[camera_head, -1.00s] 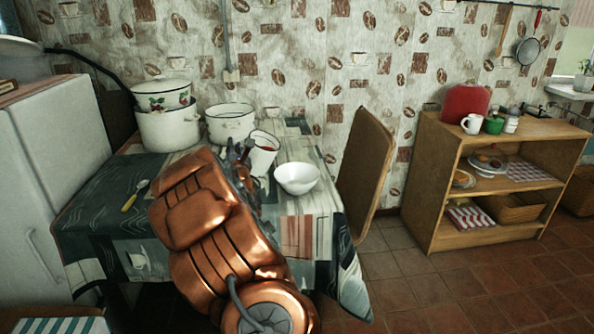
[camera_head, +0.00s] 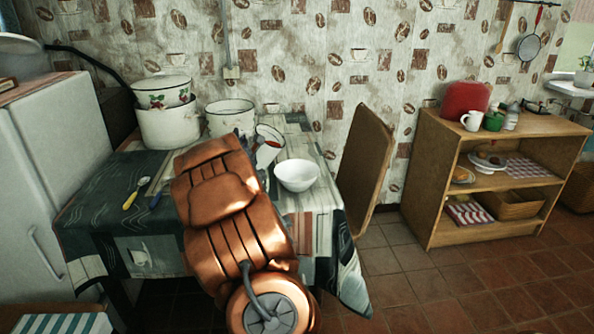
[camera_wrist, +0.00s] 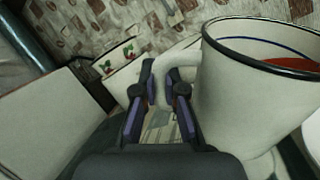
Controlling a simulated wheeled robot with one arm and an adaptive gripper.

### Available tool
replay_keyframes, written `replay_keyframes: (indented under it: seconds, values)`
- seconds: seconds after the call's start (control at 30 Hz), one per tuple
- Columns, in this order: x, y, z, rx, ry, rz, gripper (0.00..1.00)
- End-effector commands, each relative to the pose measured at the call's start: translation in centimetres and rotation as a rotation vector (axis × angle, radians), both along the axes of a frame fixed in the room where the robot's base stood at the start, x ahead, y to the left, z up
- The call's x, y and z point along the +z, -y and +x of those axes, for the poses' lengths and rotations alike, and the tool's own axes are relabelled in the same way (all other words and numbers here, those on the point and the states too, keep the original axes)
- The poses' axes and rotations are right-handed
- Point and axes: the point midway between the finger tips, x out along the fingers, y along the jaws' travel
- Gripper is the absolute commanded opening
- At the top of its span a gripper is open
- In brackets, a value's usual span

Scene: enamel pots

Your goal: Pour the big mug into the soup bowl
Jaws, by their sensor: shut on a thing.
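The big mug (camera_head: 264,156) is white with a dark rim and holds red liquid. It is above the table, tilted toward the right, with its mouth facing the soup bowl's side. The white soup bowl (camera_head: 297,175) stands on the table just right of and below the mug. It looks empty from here. In the wrist view the mug (camera_wrist: 245,105) fills the right side, with red liquid near its rim. My gripper (camera_wrist: 164,76) is shut on the mug's handle. In the head view my arm mostly hides the gripper. The bowl is not clear in the wrist view.
White enamel pots (camera_head: 168,128) and another pot (camera_head: 230,117) stand behind the mug on the cloth-covered table (camera_head: 90,205). A yellow-handled spoon (camera_head: 132,197) lies at the left. A chair (camera_head: 365,155) stands right of the table. A wooden shelf (camera_head: 437,185) is farther right.

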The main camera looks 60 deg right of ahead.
Motion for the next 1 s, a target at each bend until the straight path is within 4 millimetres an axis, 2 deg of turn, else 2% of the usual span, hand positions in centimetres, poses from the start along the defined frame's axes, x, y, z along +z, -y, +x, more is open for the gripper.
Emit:
replay_keyframes:
  seconds: [0.47, 1.0]
  values:
    - [1.1, 0.2, -0.7, 0.006, 0.055, 0.007, 0.0]
    - [1.4, 0.3, -1.1, 0.014, 0.113, 0.016, 0.0]
